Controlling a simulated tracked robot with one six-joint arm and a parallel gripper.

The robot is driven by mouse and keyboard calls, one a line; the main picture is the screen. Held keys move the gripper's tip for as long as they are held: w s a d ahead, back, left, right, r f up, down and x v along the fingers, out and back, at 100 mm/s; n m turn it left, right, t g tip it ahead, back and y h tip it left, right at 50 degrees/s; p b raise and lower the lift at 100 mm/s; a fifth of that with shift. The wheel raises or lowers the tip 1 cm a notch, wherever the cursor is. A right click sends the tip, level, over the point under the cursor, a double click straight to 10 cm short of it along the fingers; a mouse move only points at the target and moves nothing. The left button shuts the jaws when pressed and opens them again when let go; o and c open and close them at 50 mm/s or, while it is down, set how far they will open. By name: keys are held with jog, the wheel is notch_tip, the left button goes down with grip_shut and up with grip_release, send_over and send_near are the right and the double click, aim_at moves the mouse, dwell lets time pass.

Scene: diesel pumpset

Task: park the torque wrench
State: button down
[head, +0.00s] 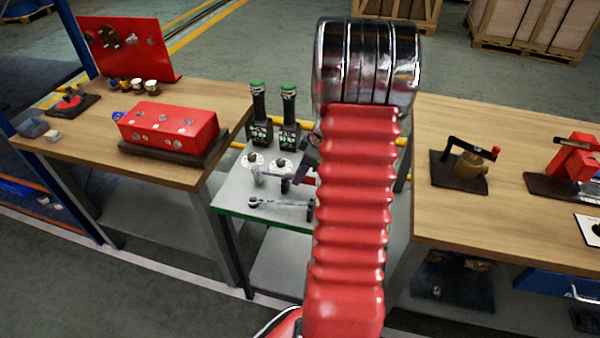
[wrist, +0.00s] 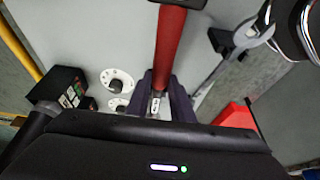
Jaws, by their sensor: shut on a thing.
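In the wrist view a red-handled bar, which looks like the torque wrench (wrist: 171,45), runs up the picture from between the purple fingers of my gripper (wrist: 163,100). The gripper is shut on it near a pale marked part. The bar's upper end meets a dark piece at the top edge. In the head view my gripper (head: 306,177) shows only as a bit of purple, over the grey-topped cart (head: 235,200). My red arm hides most of it, and I cannot make out the held wrench clearly there.
A silver spanner-like tool (head: 280,203) lies on the cart, close to my gripper. White dials (head: 253,162) and two black tools with green caps (head: 259,115) stand behind it. Wooden benches flank the cart, with a red block (head: 168,127) on the left one and a brass fixture (head: 468,167) on the right.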

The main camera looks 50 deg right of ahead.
jog(key=shift+f, duration=0.35)
jog(key=c, duration=1.5)
grip_release()
jog(key=shift+o, duration=0.2)
jog(key=shift+f, duration=0.1)
jog(key=v, duration=1.4)
jog(key=shift+w, duration=0.15)
